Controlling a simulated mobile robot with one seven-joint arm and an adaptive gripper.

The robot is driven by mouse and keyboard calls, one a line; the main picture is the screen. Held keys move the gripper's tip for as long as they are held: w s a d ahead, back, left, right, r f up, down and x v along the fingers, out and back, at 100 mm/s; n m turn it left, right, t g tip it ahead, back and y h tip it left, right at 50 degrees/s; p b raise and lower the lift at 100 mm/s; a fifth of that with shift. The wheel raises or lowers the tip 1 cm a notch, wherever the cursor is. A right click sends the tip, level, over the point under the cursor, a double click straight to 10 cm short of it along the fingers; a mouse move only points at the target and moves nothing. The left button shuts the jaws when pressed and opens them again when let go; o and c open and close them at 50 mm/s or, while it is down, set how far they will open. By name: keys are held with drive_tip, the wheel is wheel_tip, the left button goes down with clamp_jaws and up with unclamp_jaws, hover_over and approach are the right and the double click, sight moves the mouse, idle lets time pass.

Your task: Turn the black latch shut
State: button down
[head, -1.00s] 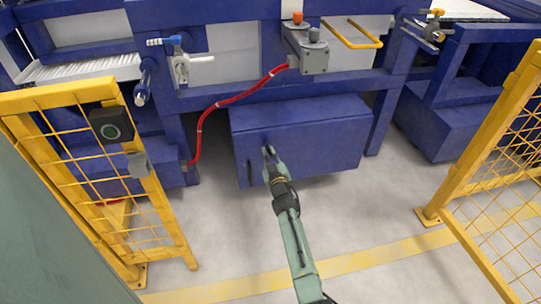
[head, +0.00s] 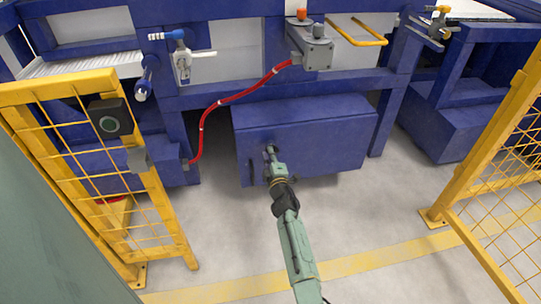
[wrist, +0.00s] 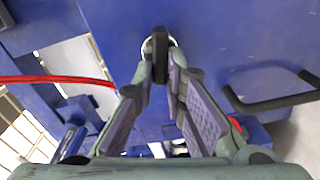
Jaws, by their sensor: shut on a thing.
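The black latch (wrist: 160,56) is a small dark knob in a light ring on the blue cabinet's face. In the wrist view it stands lengthwise, up and down in the picture. My gripper (wrist: 161,75) has its two fingertips on either side of the latch, shut on it. In the head view my gripper (head: 271,150) reaches the left part of the front of the blue cabinet (head: 325,140) and hides the latch there. The cabinet door looks closed.
A black bar handle (wrist: 268,98) is on the cabinet near the latch. A red hose (head: 232,99) hangs above left. Yellow mesh fences (head: 165,205) stand on both sides. The grey floor (head: 390,215) in front of the cabinet is open.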

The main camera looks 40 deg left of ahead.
drive_tip(key=shift+f+n, duration=0.15)
drive_tip(key=shift+n, duration=1.45)
drive_tip(key=c, duration=1.6)
unclamp_jaws()
drive_tip(key=shift+c, duration=0.2)
